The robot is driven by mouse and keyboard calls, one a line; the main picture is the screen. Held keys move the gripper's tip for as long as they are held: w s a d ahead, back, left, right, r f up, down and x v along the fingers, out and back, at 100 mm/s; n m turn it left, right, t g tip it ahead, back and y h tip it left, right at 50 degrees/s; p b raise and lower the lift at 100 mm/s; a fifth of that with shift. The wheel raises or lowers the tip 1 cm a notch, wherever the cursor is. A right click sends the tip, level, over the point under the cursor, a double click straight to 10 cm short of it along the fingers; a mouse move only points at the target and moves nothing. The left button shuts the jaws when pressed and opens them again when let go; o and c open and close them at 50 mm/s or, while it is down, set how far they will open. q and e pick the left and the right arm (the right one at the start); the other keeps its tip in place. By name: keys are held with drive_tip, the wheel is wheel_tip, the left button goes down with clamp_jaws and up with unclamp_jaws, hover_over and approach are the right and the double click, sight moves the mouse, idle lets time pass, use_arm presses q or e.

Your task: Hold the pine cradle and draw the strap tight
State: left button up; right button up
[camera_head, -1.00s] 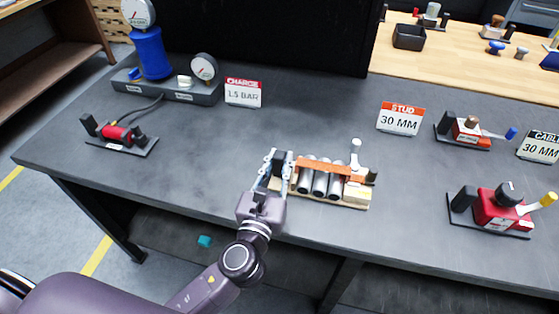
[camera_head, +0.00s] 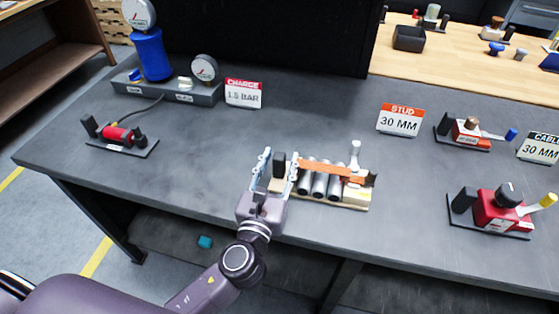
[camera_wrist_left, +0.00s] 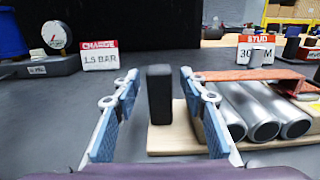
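The pine cradle (camera_head: 346,205) sits on the grey table near its front edge. It carries several grey metal cylinders (camera_head: 319,184) under an orange strap (camera_head: 327,168). A dark upright block (camera_head: 279,166) stands at the cradle's left end; in the left wrist view the block (camera_wrist_left: 160,94) is between the two fingers. My left gripper (camera_head: 276,172) is open around this block, with visible gaps on both sides. In the left wrist view the strap (camera_wrist_left: 245,76) and cylinders (camera_wrist_left: 258,118) lie right of the fingers. My right gripper is not in view.
A white-topped lever (camera_head: 355,155) stands at the cradle's right end. A STUD 30 MM sign (camera_head: 400,119) stands behind it. Red devices (camera_head: 497,208) are at the right, and a blue cylinder with gauges (camera_head: 150,55) is at the back left. Bare table lies left of the cradle.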

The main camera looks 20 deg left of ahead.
use_arm(q)
drive_tip(key=shift+s+f, duration=0.1)
drive_tip(key=shift+s, duration=0.25)
drive_tip(key=s, duration=1.1)
drive_tip(key=shift+s, duration=0.15)
drive_tip(key=shift+d, duration=0.1)
